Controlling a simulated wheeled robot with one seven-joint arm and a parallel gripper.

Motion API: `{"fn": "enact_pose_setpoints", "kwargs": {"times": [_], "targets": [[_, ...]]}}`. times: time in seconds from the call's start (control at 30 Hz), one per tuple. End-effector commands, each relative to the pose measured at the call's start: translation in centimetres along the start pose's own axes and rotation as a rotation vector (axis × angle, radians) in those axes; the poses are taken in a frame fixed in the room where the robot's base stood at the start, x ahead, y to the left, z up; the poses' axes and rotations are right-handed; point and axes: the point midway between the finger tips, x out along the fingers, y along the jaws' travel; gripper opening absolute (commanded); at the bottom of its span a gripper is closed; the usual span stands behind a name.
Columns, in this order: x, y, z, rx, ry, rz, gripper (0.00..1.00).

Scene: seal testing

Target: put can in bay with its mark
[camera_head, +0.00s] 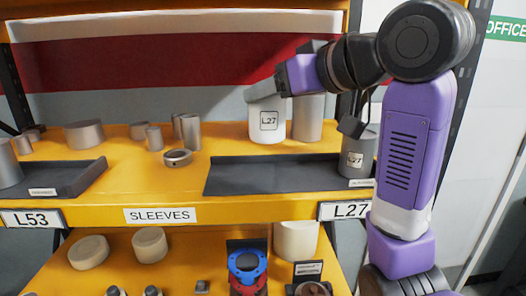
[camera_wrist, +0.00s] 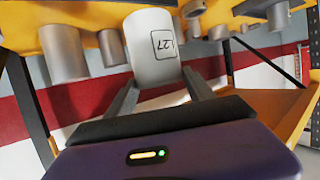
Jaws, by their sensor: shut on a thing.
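A white can (camera_head: 267,128) with a boxed L27 mark is in my gripper (camera_head: 266,92), which is shut on its upper part. In the wrist view the can (camera_wrist: 150,45) stands between the two fingers (camera_wrist: 160,84), its mark partly turned to the side. The can looks upright, near the back edge of the dark bay tray (camera_head: 262,176) on the right; I cannot tell whether its base touches anything. The L27 plate (camera_head: 345,210) is on the shelf edge below this tray. A left dark tray (camera_head: 62,176) sits above the L53 plate (camera_head: 30,218).
A grey can (camera_head: 356,150) marked L27 stands at the right end of the right tray. A tall grey cylinder (camera_head: 308,118) is just right of the held can. A ring (camera_head: 177,157) and several metal sleeves stand to the left. The right tray's left and middle are clear.

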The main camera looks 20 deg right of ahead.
Motion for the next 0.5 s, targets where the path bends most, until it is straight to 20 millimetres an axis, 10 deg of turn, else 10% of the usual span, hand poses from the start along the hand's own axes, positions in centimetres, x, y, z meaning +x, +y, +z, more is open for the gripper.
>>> {"fn": "enact_pose_setpoints", "kwargs": {"times": [0.5], "targets": [[2.0, 0.0, 5.6, 0.001, 0.000, 0.000, 0.06]]}}
